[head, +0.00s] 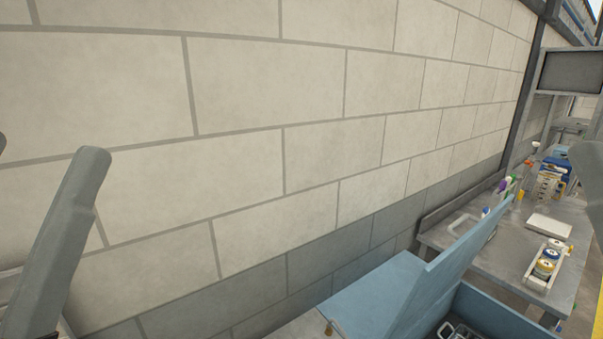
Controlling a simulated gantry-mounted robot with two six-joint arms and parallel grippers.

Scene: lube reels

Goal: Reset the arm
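A grey link of my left arm stands tilted at the left edge, and no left gripper fingers show. A grey part of my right arm or gripper (588,165) is cut off by the right edge. Its fingertips cannot be made out, nor whether it holds anything. A white rack (537,284) with yellow and blue round items (545,267) sits on the grey workbench (500,251) at the right, apart from both arms.
A light blue cabinet (375,295) with a raised panel (440,275) stands at the bottom, partly cut off. A block wall (300,150) fills the left and middle. The bench holds a white tray (548,226), colored items and a blue box. A dark screen (572,72) is above.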

